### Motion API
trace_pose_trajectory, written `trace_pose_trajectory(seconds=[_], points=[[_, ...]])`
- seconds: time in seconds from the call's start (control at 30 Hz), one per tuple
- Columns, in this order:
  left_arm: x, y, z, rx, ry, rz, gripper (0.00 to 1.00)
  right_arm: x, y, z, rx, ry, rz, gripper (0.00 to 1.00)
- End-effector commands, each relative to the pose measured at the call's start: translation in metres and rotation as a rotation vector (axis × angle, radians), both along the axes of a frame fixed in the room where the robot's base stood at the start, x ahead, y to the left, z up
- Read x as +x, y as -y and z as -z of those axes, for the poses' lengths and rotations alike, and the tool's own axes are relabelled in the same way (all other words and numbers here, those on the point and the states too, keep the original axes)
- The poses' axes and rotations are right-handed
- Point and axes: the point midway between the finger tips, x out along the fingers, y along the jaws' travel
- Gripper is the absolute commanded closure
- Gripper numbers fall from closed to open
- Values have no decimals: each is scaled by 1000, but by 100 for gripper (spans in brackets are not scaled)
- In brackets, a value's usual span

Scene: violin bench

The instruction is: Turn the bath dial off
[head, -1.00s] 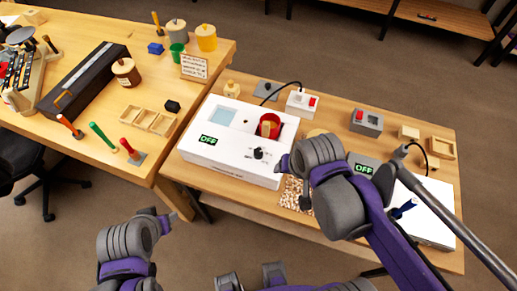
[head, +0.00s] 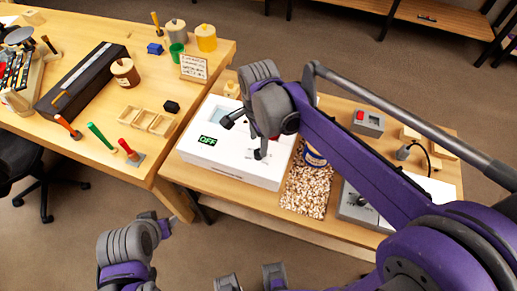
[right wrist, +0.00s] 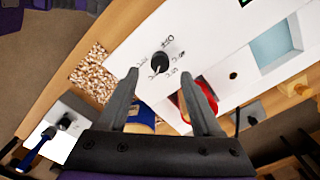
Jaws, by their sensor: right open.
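The white bath box (head: 225,165) stands on the right bench, and its small display (head: 208,140) reads OFF in green. In the right wrist view the bath's black dial (right wrist: 160,62) sits on the white panel, ringed by small marks that I cannot read surely. My right gripper (head: 244,137) is open over the panel, and its fingers hide the dial in the head view. In the right wrist view the open fingers (right wrist: 160,76) point at the dial, one to each side; contact cannot be told. My left gripper (head: 165,222) is low at the left, its jaws unclear.
A blue jar (head: 314,155) and a speckled mat (head: 307,190) are beside the box. A grey box with a knob (head: 355,205) is partly behind my right arm. The left bench (head: 90,95) holds tools.

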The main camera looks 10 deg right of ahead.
Motion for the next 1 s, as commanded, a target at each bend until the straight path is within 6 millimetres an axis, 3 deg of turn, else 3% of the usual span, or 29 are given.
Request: trace_pose_trajectory(seconds=[0.1,0.3,0.67,1.0], points=[[-1,0,3,0,-1,0,46,0,0,22,0,0,0,34],[-1,0,5,0,-2,0,46,0,0,42,0,1,-1,34],[-1,0,5,0,-2,0,46,0,0,46,0,1,-1,36],[-1,0,5,0,-2,0,46,0,0,46,0,1,-1,97]])
